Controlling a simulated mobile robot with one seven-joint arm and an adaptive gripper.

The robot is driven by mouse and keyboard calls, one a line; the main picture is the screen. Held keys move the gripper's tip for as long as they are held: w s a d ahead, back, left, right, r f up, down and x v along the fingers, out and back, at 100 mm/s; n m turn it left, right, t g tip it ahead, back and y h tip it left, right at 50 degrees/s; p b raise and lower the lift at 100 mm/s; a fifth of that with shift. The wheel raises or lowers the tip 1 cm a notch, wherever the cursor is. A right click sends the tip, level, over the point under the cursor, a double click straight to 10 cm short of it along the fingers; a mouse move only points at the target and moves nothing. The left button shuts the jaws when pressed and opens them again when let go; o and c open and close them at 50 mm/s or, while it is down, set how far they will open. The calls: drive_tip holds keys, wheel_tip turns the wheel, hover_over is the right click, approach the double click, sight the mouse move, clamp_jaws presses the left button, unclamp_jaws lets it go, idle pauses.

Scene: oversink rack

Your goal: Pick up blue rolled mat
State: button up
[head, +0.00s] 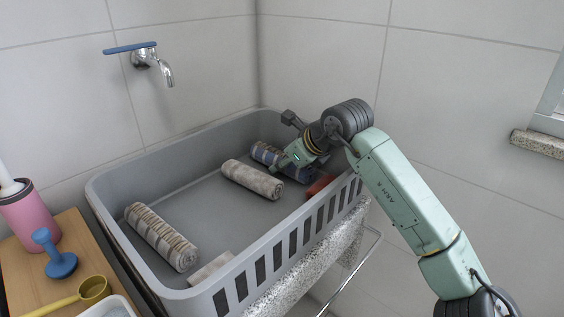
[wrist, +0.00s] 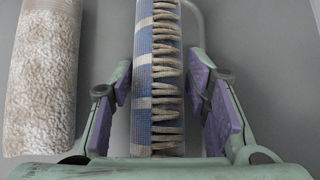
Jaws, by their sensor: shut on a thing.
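The blue rolled mat (head: 264,153), with blue, white and beige stripes, lies in the grey basket near its back right corner. In the wrist view the mat (wrist: 158,70) runs lengthwise between the purple finger pads of my gripper (wrist: 159,82). In the head view my gripper (head: 291,160) reaches down into the basket and covers part of the mat.
The grey basket (head: 115,177) also holds a beige-white rolled mat (head: 252,180) close left of the blue one, a brown striped roll (head: 161,237), a pale roll at the front and a red item (head: 319,186). A tap (head: 150,59) juts from the wall.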

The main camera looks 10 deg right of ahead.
sight(284, 156)
drive_tip(key=c, duration=0.4)
drive_tip(key=shift+r, duration=0.1)
drive_tip(key=shift+s+a+r+b, duration=0.1)
drive_tip(key=shift+a+r+b, duration=0.1)
drive_tip(key=shift+b, duration=0.3)
wheel_tip(284, 156, up, 6)
drive_tip(key=shift+f+b, duration=0.1)
drive_tip(key=shift+b, duration=0.55)
drive_tip(key=s+a+b, duration=0.1)
drive_tip(key=s+a, duration=0.2)
drive_tip(key=a, duration=0.2)
drive_tip(key=s+a+b, duration=0.2)
drive_tip(key=s+a, duration=0.2)
drive_tip(key=a, duration=0.2)
drive_tip(key=s+a+b, duration=0.2)
drive_tip(key=s+a, duration=0.2)
drive_tip(key=a, duration=0.1)
drive_tip(key=shift+a+r, duration=0.15)
drive_tip(key=shift+r, duration=0.15)
drive_tip(key=shift+r, duration=0.1)
